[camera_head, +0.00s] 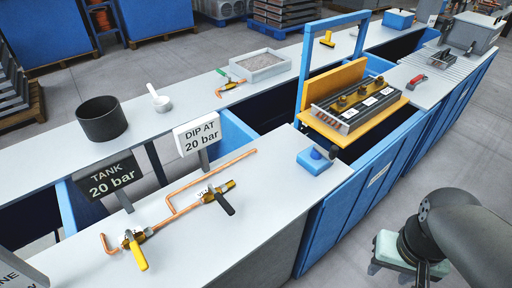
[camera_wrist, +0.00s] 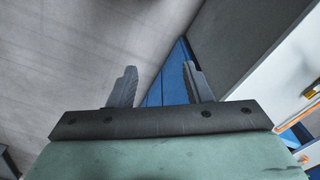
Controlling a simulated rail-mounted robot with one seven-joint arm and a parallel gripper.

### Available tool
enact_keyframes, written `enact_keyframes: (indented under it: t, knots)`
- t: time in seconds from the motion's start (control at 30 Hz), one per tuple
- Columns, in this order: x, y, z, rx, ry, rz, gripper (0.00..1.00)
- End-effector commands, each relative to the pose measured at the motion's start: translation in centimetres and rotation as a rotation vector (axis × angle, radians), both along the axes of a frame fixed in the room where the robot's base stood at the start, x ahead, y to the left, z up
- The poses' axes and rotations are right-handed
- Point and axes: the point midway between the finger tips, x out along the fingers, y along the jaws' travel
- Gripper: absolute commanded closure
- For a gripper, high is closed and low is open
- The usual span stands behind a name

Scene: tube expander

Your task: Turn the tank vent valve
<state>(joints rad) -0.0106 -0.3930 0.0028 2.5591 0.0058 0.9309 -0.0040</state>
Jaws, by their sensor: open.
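A copper pipe (camera_head: 178,211) with two brass valves runs along the near worktop in the head view. The valve with a black lever (camera_head: 224,203) is at the pipe's right branch, beside a small, partly hidden label that seems to start with "VE". The valve with a yellow lever (camera_head: 139,256) is at the pipe's lower left end. My gripper (camera_wrist: 159,85) is open and empty, its two fingers apart over floor and a blue panel in the wrist view. In the head view its pale green body (camera_head: 389,246) is at lower right, well away from both valves.
A black "TANK 20 bar" sign (camera_head: 112,179) and a white "DIP AT 20 bar" sign (camera_head: 197,137) stand behind the pipe. A blue block with a dark knob (camera_head: 314,164) sits near the worktop's right end. A blue frame (camera_head: 303,75) rises beyond it.

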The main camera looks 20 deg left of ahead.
Motion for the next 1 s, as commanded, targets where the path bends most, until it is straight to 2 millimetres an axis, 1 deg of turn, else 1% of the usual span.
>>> enact_keyframes:
  t: [0.23, 0.27, 0.3, 0.37, 0.47, 0.57, 0.6, 0.63, 0.67, 0.7, 0.73, 0.77, 0.8, 0.87, 0.9, 1.0]
  knots:
    - [0.0, 0.0, 0.0, 0.0, 0.0, 0.0, 0.55]
    - [0.0, 0.0, 0.0, 0.0, 0.0, 0.0, 0.58]
    - [0.1, 0.1, 0.0, 0.001, 0.0, 0.004, 0.58]
    - [0.8, 0.5, 0.2, 0.002, 0.001, 0.024, 0.58]
    - [3.5, 2.5, 1.1, 0.009, 0.005, 0.11, 0.58]
    - [7.6, 7.0, 2.5, 0.016, 0.013, 0.259, 0.58]
    - [9.3, 9.5, 3.1, 0.018, 0.018, 0.33, 0.58]
    - [10.4, 11.5, 3.5, 0.018, 0.022, 0.383, 0.58]
    - [11.4, 13.7, 3.9, 0.017, 0.027, 0.439, 0.58]
    - [12.5, 16.7, 4.3, 0.016, 0.031, 0.511, 0.58]
    - [13.1, 19.0, 4.6, 0.013, 0.033, 0.563, 0.58]
    - [13.5, 21.4, 4.8, 0.011, 0.036, 0.617, 0.58]
    - [13.8, 24.6, 5.1, 0.007, 0.038, 0.684, 0.58]
    - [13.7, 29.0, 5.3, 0.0, 0.041, 0.776, 0.58]
    - [13.4, 31.6, 5.4, -0.006, 0.043, 0.832, 0.58]
    - [12.2, 36.8, 5.6, -0.016, 0.041, 0.939, 0.58]
